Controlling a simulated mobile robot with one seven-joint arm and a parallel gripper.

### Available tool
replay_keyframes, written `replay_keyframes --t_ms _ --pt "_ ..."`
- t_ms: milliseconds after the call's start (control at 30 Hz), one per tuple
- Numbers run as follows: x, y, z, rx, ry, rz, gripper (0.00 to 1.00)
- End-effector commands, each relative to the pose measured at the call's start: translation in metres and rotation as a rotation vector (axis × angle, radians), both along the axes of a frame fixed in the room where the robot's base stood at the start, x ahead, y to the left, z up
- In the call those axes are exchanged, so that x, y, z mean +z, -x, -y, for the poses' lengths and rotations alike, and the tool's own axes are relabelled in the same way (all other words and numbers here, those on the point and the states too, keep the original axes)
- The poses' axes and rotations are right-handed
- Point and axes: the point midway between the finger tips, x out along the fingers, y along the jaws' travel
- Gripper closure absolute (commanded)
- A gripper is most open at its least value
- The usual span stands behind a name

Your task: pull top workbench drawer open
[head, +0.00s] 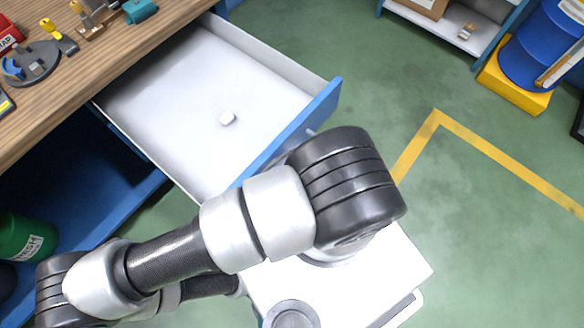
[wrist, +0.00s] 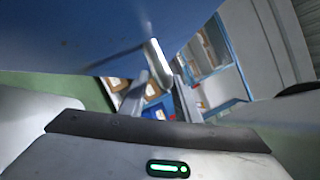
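The top drawer (head: 170,80) of the workbench is pulled far out, showing its white inside and blue front panel (head: 322,103). A narrow gap shows between handle and right finger. In the head view my arm hides the gripper and most of the handle.
The wooden benchtop (head: 120,45) carries tools and small parts. A green canister (head: 25,238) stands under the bench. A blue barrel (head: 540,45) on a yellow base and a shelf (head: 440,25) are at upper right. The green floor (head: 400,75) right of the drawer is clear.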

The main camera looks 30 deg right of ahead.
Motion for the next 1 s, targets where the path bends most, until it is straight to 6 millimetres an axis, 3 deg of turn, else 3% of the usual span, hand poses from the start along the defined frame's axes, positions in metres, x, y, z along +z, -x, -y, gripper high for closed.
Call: replay_keyframes --t_ms 200,367,800,1000 --pt "0.0 0.001 -0.001 0.0 0.0 0.0 0.71" --pt "-0.005 0.01 -0.014 0.002 -0.003 0.0 0.71" --pt "-0.027 0.073 -0.095 0.0 -0.004 -0.001 0.71" --pt "-0.034 0.094 -0.122 0.0 -0.002 -0.001 0.71"
